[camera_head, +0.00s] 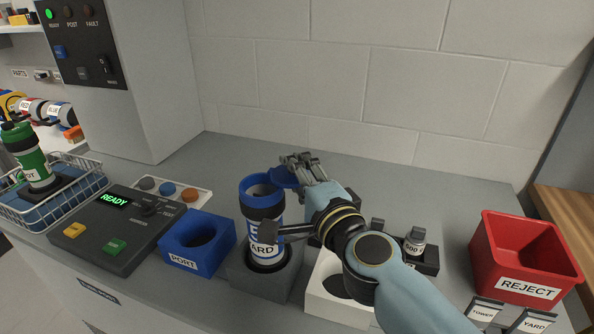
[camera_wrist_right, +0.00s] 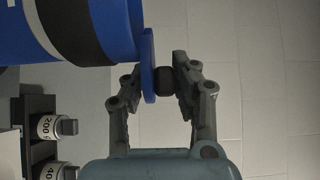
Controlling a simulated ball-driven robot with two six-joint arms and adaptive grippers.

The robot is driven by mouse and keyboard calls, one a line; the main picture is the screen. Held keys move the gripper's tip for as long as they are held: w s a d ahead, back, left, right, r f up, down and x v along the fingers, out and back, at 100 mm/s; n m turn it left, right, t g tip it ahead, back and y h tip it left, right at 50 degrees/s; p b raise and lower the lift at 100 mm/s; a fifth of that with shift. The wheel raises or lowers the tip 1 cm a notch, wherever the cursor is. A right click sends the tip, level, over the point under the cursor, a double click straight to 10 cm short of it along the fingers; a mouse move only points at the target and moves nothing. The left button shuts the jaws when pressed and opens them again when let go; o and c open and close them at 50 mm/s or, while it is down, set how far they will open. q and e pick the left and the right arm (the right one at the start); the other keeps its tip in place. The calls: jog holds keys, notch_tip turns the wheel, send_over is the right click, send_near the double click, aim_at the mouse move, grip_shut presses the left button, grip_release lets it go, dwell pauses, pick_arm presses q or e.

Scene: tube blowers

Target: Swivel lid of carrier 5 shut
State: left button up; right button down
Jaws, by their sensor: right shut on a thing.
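The carrier (camera_head: 262,205) is a blue and white tube with black bands and a partly hidden YARD label. It stands upright in a dark grey holder (camera_head: 262,280). Its top is open. Its blue lid (camera_head: 284,178) is swung out to the right of the mouth, beside the rim. My right gripper (camera_head: 296,166) reaches in from the right and is shut on the lid's black knob. In the right wrist view the lid (camera_wrist_right: 148,66) is edge-on at the tube's end, and the knob (camera_wrist_right: 166,80) sits between the fingertips. I cannot read a number on the carrier. My left gripper is out of view.
A blue PORT block (camera_head: 197,243) and a dark READY panel (camera_head: 115,228) stand to the left. A white block (camera_head: 335,300) with a round opening lies under my right forearm. A small weight (camera_head: 415,240) and a red REJECT bin (camera_head: 525,258) are at the right. The counter behind is clear.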

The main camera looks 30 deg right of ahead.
jog(key=c, duration=1.2)
grip_release()
jog(key=s, duration=0.7)
jog(key=shift+s+a, duration=0.2)
jog(key=shift+a, duration=0.1)
